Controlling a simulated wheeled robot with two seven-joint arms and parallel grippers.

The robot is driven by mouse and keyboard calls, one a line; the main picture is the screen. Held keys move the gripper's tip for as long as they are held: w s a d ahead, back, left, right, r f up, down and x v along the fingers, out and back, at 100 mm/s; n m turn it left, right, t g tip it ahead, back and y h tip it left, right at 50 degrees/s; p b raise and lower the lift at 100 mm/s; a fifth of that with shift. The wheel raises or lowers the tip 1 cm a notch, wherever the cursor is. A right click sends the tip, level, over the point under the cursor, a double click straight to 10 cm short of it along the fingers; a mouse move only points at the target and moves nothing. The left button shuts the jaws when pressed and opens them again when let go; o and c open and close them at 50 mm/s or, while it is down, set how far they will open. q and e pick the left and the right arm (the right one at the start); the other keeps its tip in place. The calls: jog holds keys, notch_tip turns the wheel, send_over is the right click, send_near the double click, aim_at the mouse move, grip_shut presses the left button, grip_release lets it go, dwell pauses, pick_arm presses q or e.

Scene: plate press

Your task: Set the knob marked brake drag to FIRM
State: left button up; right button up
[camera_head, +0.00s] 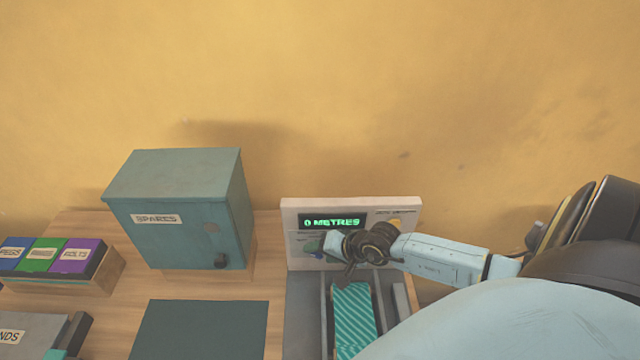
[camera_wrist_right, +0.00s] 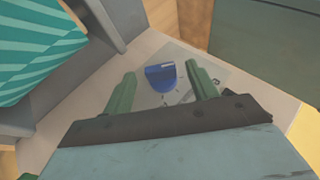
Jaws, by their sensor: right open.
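A blue knob (camera_wrist_right: 161,78) sits on a pale grey plate on the cream panel, with small dark marks around its lower side. Its label and setting cannot be read. My right gripper (camera_wrist_right: 161,72) is open, with one green finger on each side of the knob and a visible gap to each. Whether the fingertips reach the panel face is unclear. In the head view my right gripper (camera_head: 316,246) is in front of the panel (camera_head: 290,215), below its "0 METRES" display (camera_head: 335,221), and hides most of the controls. My left gripper is not in view.
A grey tray with a teal striped piece (camera_head: 354,318) lies in front of the panel. A teal SPARES cabinet (camera_head: 182,210) stands to its left. Coloured labelled boxes (camera_head: 42,256) and a dark mat (camera_head: 200,330) are on the wooden table. A yellow wall stands behind.

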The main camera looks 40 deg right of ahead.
jog(key=shift+w+a+f, duration=0.1)
jog(key=shift+w+f, duration=0.25)
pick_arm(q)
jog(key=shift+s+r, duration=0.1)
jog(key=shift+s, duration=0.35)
pick_arm(e)
jog(key=c, duration=1)
jog(key=t+y+b, duration=0.1)
jog(key=b, duration=0.4)
jog(key=f+t+y+b, duration=0.1)
jog(key=b, duration=0.4)
jog(key=shift+m+t, duration=0.3)
jog(key=shift+m, duration=0.1)
jog(key=shift+s+r+y+b, duration=0.15)
jog(key=shift+y+b, duration=0.15)
jog(key=shift+b, duration=0.65)
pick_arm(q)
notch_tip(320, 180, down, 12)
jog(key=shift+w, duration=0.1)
pick_arm(e)
jog(key=shift+r, duration=0.1)
jog(key=o, duration=1)
